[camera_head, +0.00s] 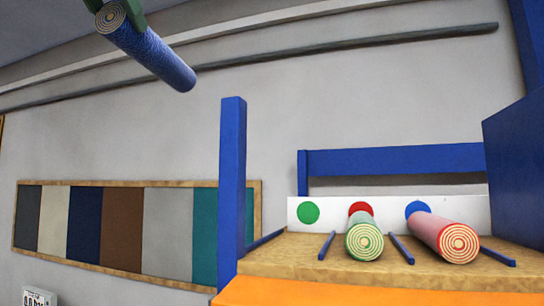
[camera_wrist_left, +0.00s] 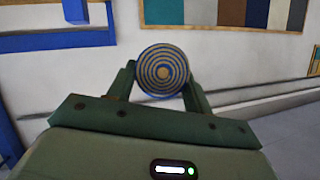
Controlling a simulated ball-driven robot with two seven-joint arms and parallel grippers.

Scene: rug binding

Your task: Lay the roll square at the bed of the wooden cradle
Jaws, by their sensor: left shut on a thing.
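A blue roll (camera_head: 152,58) with a cream ringed end hangs high at the upper left of the head view, tilted down to the right. My left gripper (camera_head: 114,9) is shut on it near its ringed end; green fingers show at the top edge. In the left wrist view the roll's blue and tan ringed end (camera_wrist_left: 163,71) sits between the fingers (camera_wrist_left: 160,84). The wooden bed (camera_head: 300,258), which looks like the cradle, is at the lower right, well apart from the roll. My right gripper is not in view.
A green roll (camera_head: 364,241) and a red roll (camera_head: 446,238) lie on the bed between blue dividers (camera_head: 401,249). The lane before the green dot (camera_head: 308,213) is empty. A blue post (camera_head: 231,185) stands at the bed's left; a blue panel (camera_head: 515,170) rises at right.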

